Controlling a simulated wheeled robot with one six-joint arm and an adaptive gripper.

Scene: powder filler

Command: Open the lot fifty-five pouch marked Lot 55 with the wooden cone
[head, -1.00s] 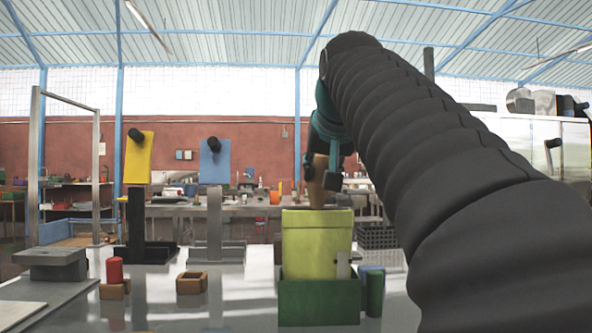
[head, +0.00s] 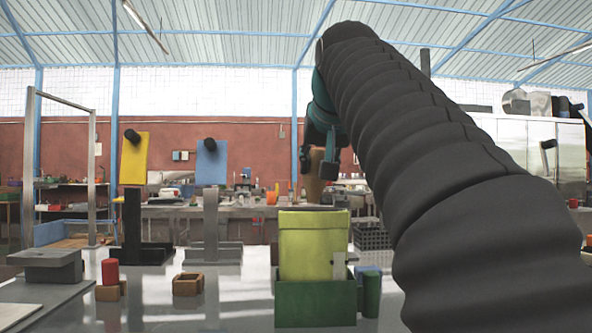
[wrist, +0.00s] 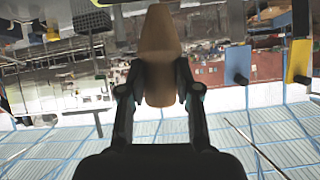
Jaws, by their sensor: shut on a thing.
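The wooden cone (head: 313,186) is tan and upright, its narrow end down, in my gripper (head: 322,168). In the wrist view my gripper (wrist: 160,95) is shut on the cone (wrist: 159,48), a finger on each side. The yellow-green pouch (head: 312,245) stands upright in a dark green box (head: 315,305). A dark line runs along its top edge. The cone's lower end is close above the pouch's top edge; I cannot tell whether it touches or is behind it. No lot marking is readable.
A green cylinder (head: 371,294) and a blue block stand right of the box. A wooden square holder (head: 187,284) and a red cylinder (head: 110,271) stand left. A black crate (head: 370,237) is behind right.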

